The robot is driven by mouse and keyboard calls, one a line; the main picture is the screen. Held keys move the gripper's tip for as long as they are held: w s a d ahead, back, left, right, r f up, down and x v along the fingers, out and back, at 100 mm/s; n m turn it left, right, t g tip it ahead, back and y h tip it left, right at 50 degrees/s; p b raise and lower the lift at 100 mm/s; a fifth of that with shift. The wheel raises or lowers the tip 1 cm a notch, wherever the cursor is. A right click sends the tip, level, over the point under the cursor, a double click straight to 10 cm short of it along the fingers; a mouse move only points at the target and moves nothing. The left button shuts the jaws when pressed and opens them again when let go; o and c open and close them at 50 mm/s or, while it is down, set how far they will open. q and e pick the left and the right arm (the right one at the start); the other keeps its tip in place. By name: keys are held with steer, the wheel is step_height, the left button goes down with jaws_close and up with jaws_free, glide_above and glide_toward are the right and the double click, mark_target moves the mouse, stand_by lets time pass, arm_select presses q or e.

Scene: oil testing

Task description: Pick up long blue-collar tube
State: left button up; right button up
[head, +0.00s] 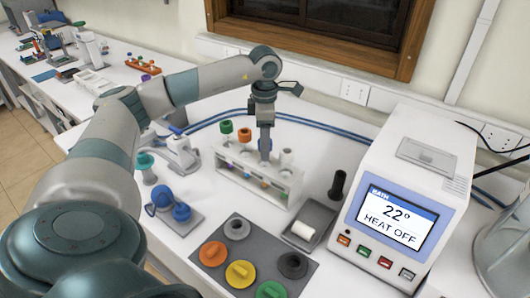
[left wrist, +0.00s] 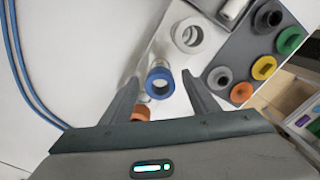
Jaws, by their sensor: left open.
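The long blue-collar tube (head: 265,144) stands upright in the white rack (head: 285,199), partly hidden by my gripper. In the left wrist view its blue collar (left wrist: 160,74) lies between my fingers, with gaps showing on both sides. My left gripper (head: 265,133) points down over the rack and is open around the tube's top; it also shows in the left wrist view (left wrist: 161,79). My right gripper is not in view.
A bath heater (head: 410,190) reading "22° HEAT OFF" stands on the right. A dark mat (head: 212,277) with coloured caps lies in front. A grey tray (head: 318,218) holds a white cylinder. A black cylinder (head: 337,185) stands between rack and heater.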

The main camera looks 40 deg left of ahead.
arm_select(q)
steer(key=shift+f, duration=0.15)
stand_by(0.3)
jaws_close()
